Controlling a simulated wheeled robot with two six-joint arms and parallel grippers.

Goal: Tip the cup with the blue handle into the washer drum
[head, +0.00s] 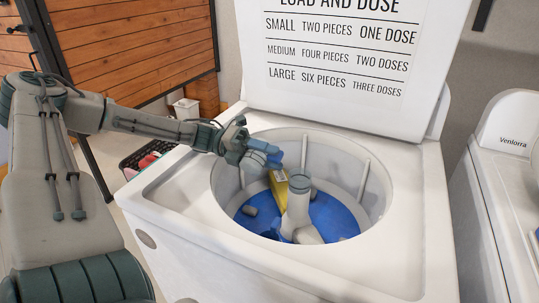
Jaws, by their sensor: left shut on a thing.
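My left gripper (262,156) is over the washer drum (228,185), near its back-left side. It is shut on the cup's blue handle (264,146). A yellow piece (279,188) shows just below the gripper, inside the drum opening; it looks like the cup's body, tilted, but the view is too small to be sure. Any contents of the cup cannot be seen. The drum is open at the top, with a pale central post (297,205) and a blue bottom (338,214). My right gripper is out of view.
The washer's raised lid (345,105) with dosing text stands behind the drum. A second white machine (500,185) is at the right. A black basket (133,160) with red items sits on the floor at the left, near a wooden panel (140,45).

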